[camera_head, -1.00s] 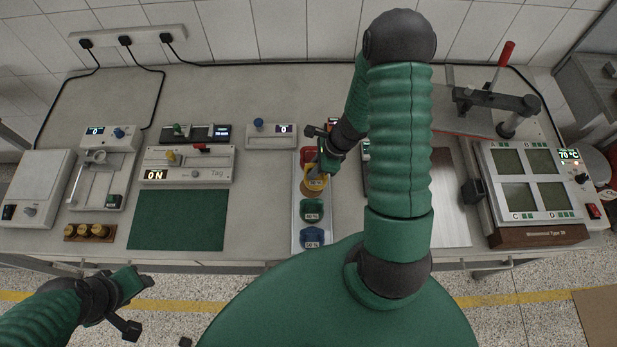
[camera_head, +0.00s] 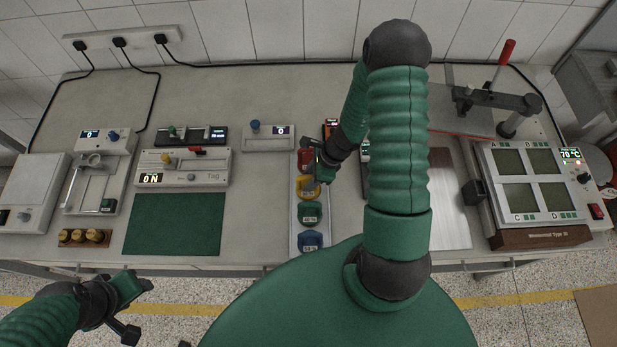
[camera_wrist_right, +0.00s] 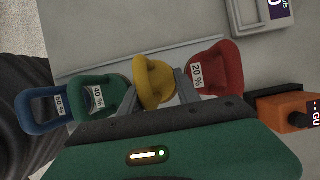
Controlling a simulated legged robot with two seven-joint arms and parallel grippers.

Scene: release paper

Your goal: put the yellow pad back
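The yellow pad (camera_head: 306,188) sits in the narrow grey tray (camera_head: 296,228), between the red pad (camera_head: 305,160) and the green pad (camera_head: 310,213). A blue pad (camera_head: 310,240) is at the tray's near end. My right gripper (camera_head: 318,166) is at the yellow pad's far right side and partly covers the red pad. In the right wrist view the fingers are spread on either side of the yellow pad (camera_wrist_right: 153,84); the grip looks open, though contact is hard to judge. My left gripper (camera_head: 138,306) is open and empty, low in front of the bench.
A green mat (camera_head: 174,224) and a force device reading 0 N (camera_head: 188,178) lie left of the tray. A hot plate unit reading 70 °C (camera_head: 530,182) stands at the right. The orange-ended device (camera_wrist_right: 290,110) is close to the right gripper.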

